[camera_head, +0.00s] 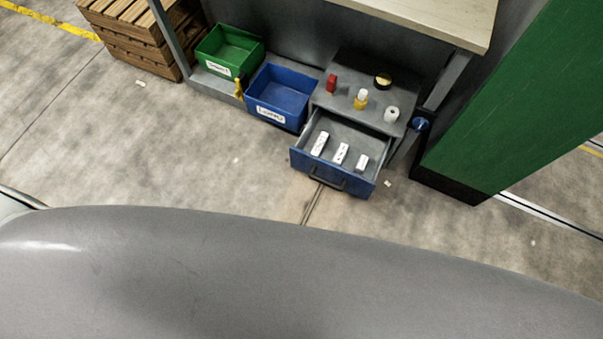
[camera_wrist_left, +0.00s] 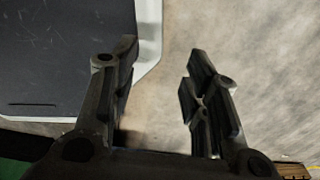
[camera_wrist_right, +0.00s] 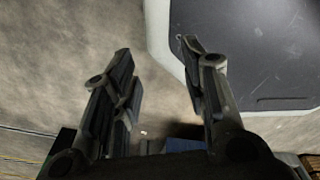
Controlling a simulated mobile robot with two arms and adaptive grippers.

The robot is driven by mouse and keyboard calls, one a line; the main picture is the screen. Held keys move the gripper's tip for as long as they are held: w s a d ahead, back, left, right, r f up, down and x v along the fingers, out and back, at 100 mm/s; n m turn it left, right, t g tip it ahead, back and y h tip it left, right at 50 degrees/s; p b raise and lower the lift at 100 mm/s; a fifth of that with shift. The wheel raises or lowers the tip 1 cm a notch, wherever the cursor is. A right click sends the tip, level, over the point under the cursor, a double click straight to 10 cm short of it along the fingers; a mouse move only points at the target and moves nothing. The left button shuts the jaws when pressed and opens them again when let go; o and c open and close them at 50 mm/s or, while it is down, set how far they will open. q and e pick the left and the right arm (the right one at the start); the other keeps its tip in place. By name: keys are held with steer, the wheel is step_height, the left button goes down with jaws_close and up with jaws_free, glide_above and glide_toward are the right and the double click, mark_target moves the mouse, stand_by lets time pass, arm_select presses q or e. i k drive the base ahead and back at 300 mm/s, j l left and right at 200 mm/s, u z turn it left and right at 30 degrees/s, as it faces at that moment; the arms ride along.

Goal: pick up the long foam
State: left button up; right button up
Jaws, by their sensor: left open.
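An open blue drawer (camera_head: 335,186) under the workbench holds three white foam pieces in a row. The left piece (camera_head: 320,144) looks the longest, the middle piece (camera_head: 341,153) is shorter, and the right piece (camera_head: 362,162) looks shortest. My left gripper (camera_wrist_left: 162,55) shows only in its own wrist view, with its fingers apart and nothing between them. My right gripper (camera_wrist_right: 155,50) shows only in its own wrist view, also open and empty. Neither gripper is near the foam, and neither wrist view shows the foam.
A blue bin (camera_head: 283,97) and a green bin (camera_head: 229,51) are left. A green pillar (camera_head: 505,105) stands right. Floor before the drawer is clear.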

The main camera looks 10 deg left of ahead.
mark_target(322, 142)
steer(key=k+j, duration=0.1)
steer(key=j, duration=0.3)
steer(key=k+j, duration=0.1)
steer(key=j, duration=0.25)
steer(key=k+j, duration=0.15)
steer(key=j, duration=0.25)
steer(key=k+j, duration=0.1)
steer(key=j, duration=0.3)
